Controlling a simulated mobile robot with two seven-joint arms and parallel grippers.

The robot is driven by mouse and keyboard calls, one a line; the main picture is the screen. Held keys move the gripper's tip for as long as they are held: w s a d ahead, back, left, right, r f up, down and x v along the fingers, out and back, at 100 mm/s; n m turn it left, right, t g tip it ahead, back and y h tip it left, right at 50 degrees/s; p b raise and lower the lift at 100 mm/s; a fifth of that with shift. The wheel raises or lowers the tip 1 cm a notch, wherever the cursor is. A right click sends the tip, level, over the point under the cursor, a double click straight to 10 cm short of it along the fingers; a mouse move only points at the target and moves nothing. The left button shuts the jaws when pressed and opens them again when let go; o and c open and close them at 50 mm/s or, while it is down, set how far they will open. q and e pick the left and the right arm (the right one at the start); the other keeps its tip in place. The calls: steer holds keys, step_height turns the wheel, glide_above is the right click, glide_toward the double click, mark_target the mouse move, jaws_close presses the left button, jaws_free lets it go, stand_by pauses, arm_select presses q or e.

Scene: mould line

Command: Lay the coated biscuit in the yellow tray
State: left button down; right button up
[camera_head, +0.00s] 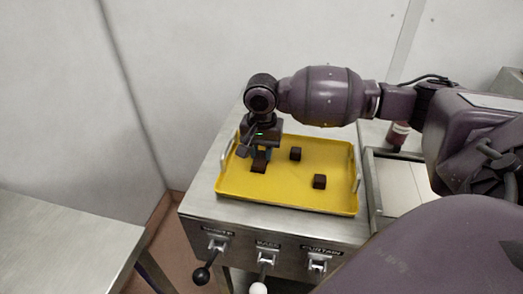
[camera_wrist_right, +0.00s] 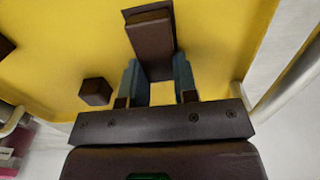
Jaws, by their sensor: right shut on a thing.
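My right gripper (camera_head: 262,155) is over the left part of the yellow tray (camera_head: 285,197). It is shut on a dark brown coated biscuit (camera_head: 259,166), which is low over the tray floor. In the right wrist view the biscuit (camera_wrist_right: 153,48) sits between the two blue-grey fingers (camera_wrist_right: 158,85), with yellow tray floor around it. I cannot tell whether it touches the floor. My left gripper is not in view.
Two other dark brown pieces lie in the tray, one near the middle (camera_head: 295,154) and one toward the front right (camera_head: 319,181). The tray has metal handles (camera_head: 357,170). Levers (camera_head: 202,274) stick out of the panel below. A bottle (camera_head: 398,133) stands to the right.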

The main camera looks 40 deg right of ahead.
mark_target(262, 154)
steer(key=o, duration=0.4)
steer(key=shift+f, duration=0.1)
steer(key=o, duration=0.5)
arm_select(q)
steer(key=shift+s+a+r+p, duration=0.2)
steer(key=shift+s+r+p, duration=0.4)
steer(key=shift+p, duration=0.85)
arm_select(e)
step_height(262, 154, up, 12)
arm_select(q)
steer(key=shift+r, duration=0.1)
arm_select(e)
steer(key=shift+s+a, duration=0.1)
